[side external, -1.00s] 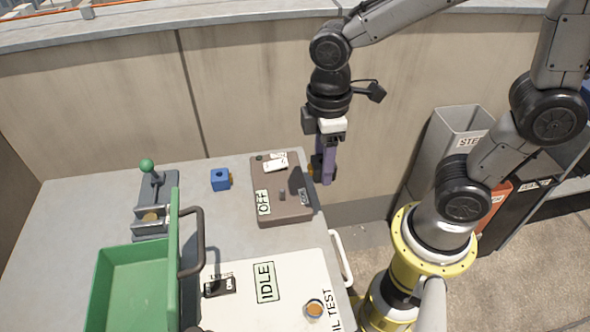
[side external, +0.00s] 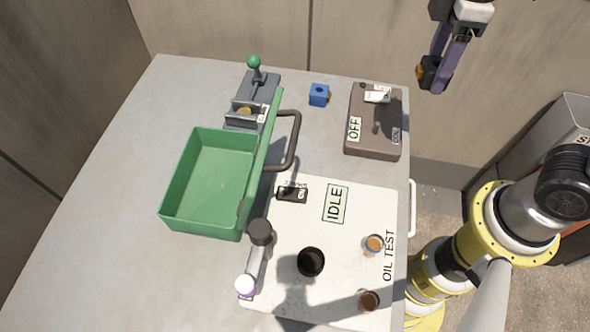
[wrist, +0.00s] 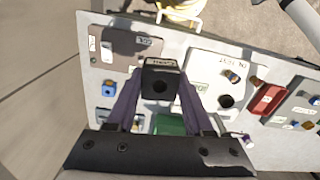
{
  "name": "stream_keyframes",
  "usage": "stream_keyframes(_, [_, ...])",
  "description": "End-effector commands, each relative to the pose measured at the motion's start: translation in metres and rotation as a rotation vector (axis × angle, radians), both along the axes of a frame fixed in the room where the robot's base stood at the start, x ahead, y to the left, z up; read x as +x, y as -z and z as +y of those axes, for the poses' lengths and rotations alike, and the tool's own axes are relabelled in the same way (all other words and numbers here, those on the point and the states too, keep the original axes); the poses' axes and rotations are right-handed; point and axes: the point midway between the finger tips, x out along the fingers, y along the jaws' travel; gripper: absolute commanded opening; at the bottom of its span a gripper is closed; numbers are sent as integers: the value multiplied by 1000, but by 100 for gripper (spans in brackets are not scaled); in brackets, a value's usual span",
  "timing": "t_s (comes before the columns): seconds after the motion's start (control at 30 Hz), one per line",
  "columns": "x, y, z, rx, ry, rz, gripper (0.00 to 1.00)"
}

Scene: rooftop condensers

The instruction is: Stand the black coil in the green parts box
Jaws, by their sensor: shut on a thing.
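My gripper is up in the air beyond the right end of the bench, well apart from the box. In the wrist view the coil (wrist: 158,82) sits between the fingertips, with a dark round hole and a pale label at its edge. The green parts box (side external: 208,185) stands open and empty on the bench, left of centre, with a tall right side and a dark handle. In the wrist view the green box (wrist: 170,124) is mostly hidden.
A blue coil (side external: 318,95) and a brown OFF unit (side external: 374,125) stand at the back. A green-knobbed lever fixture (side external: 254,85) is behind the box. The white oil test panel (side external: 345,230) carries several small cups and bottles. The bench left of the box is clear.

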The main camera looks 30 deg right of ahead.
Motion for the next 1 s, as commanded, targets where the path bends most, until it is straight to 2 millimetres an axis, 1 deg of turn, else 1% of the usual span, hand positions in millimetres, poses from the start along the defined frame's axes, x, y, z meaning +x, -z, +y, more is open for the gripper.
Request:
stream_keyframes(0.03, [17, -8, 12, 0, -29, 0, 0])
stream_keyframes(0.23, [67, -29, 58, 0, -138, 1, 0])
stream_keyframes(0.37, [94, -34, 92, -1, -210, 2, 0])
stream_keyframes(0.4, [102, -34, 104, 0, -232, 1, 0])
stream_keyframes(0.47, [112, -34, 122, -1, -264, 3, 0])
stream_keyframes(0.53, [123, -32, 143, -1, -302, 1, 0])
stream_keyframes(0.67, [139, -23, 185, -1, -374, 1, 0])
stream_keyframes(0.7, [143, -19, 199, -1, -397, 3, 0])
stream_keyframes(0.77, [147, -12, 219, -1, -429, 3, 0])
stream_keyframes(0.8, [149, -6, 233, -2, -451, 3, 0])
stream_keyframes(0.87, [151, 3, 254, -1, -484, 3, 0])
stream_keyframes(0.9, [152, 11, 269, -1, -507, 3, 0])
stream_keyframes(0.97, [150, 23, 291, -1, -541, 3, 0])
stream_keyframes(1.0, [148, 33, 305, -2, -564, 3, 0])
